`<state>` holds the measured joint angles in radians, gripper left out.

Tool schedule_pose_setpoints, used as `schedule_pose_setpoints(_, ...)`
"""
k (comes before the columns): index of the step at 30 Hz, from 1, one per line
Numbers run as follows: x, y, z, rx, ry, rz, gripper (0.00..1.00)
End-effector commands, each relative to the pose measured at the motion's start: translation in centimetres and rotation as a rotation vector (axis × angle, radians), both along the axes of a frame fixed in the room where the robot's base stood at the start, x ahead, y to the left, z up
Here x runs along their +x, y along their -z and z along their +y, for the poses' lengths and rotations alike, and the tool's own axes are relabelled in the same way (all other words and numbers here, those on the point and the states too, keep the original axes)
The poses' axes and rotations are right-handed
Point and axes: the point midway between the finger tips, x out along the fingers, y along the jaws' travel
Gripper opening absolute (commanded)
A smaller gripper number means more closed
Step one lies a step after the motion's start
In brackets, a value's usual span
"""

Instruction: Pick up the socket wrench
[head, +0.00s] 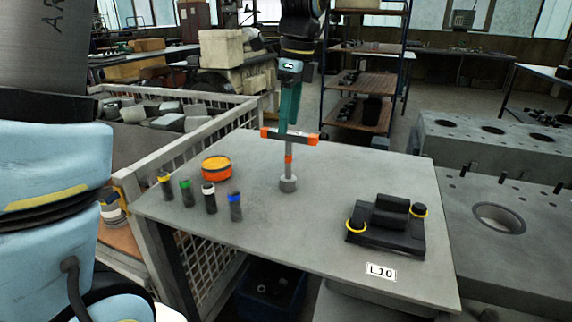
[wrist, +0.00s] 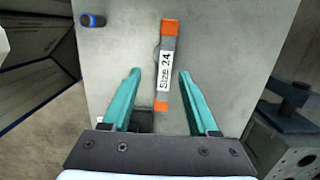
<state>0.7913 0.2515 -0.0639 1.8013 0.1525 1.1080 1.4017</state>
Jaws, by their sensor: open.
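The socket wrench (head: 289,163) stands upright on the grey table as a T shape, with a grey socket at its foot. Its crossbar has orange ends, and in the wrist view the bar (wrist: 166,60) bears a "Size 24" label. My gripper (head: 288,128) is at the crossbar, pointing down from above. In the wrist view its two teal fingers (wrist: 158,74) are open, one on each side of the bar, with gaps on both sides. How far the fingertips reach down past the bar is hard to tell.
Several dark cylinders with coloured bands, including a blue one (head: 235,206), and an orange tin (head: 216,168) stand left on the table (head: 290,240). A black fixture with yellow rings (head: 388,238) sits right. A metal bin (head: 215,125) is behind left; a grey engine block (head: 500,218) is right.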

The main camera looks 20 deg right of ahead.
Motion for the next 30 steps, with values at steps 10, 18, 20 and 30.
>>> schedule_pose_setpoints(10,0.4,3.1,0.1,0.001,-0.002,0.001,0.60)
schedule_pose_setpoints(18,0.9,6.8,0.1,0.001,-0.002,0.001,0.60)
schedule_pose_setpoints(20,0.9,7.2,0.1,0.000,-0.003,0.000,0.60)
schedule_pose_setpoints(30,1.0,7.5,0.1,-0.002,-0.004,-0.002,0.51)
